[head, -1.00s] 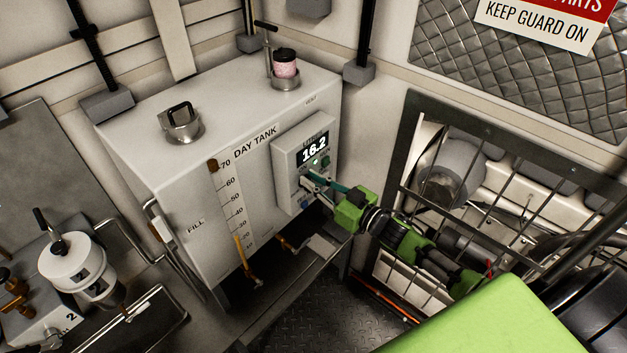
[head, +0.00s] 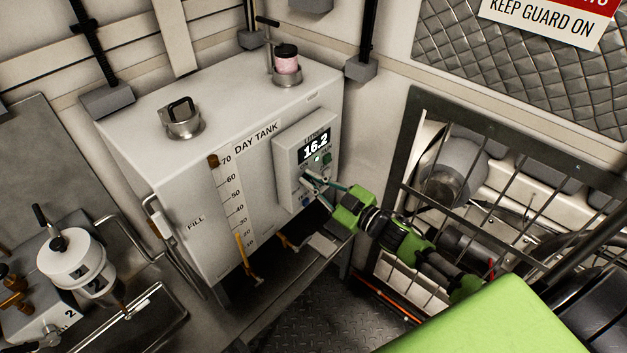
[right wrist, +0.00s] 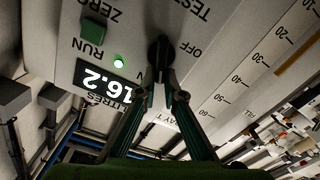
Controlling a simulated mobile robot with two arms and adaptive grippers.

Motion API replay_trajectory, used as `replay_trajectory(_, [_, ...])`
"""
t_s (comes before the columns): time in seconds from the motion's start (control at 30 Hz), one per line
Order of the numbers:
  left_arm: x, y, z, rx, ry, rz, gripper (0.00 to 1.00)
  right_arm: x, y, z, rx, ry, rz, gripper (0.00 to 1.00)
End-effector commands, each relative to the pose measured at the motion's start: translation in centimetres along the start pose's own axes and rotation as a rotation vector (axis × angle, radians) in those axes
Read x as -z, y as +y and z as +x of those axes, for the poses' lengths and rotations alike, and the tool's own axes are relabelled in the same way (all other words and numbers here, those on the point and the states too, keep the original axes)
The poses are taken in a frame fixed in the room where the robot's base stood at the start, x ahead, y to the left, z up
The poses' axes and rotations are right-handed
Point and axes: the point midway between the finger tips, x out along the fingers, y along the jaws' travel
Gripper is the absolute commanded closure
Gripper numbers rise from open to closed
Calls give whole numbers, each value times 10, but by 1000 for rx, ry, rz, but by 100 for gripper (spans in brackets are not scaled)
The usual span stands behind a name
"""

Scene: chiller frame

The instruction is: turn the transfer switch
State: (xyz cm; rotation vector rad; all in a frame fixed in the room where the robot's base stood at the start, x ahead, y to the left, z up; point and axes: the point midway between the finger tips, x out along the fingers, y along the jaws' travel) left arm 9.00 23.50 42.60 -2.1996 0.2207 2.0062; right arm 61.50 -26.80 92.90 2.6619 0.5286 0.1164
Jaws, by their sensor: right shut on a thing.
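The day tank's control box (head: 291,140) has a lit display reading 16.2. The transfer switch is a black knob (right wrist: 158,47) on the panel, between the words RUN, OFF and TEST in the right wrist view. My right gripper (head: 309,182) reaches the panel from the right, and its fingertips (right wrist: 162,76) are closed on the knob. The fingers hide part of the knob, so its exact pointing is hard to tell. A green button (right wrist: 94,33) and a lit green lamp (right wrist: 118,62) sit beside it. My left gripper is not in view.
The white day tank (head: 195,215) carries the box and a level scale. A barred guard (head: 480,205) stands close to the right of my arm. A filter unit (head: 75,262) and pipes are at the left. Dark tread-plate floor (head: 310,315) lies below.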

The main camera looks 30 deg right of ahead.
Motion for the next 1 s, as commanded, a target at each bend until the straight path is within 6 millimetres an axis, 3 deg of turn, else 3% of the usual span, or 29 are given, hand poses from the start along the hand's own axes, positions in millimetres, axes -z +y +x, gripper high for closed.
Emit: replay_trajectory(1.0, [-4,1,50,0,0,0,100,-13,-23,0,1,1,-936,100])
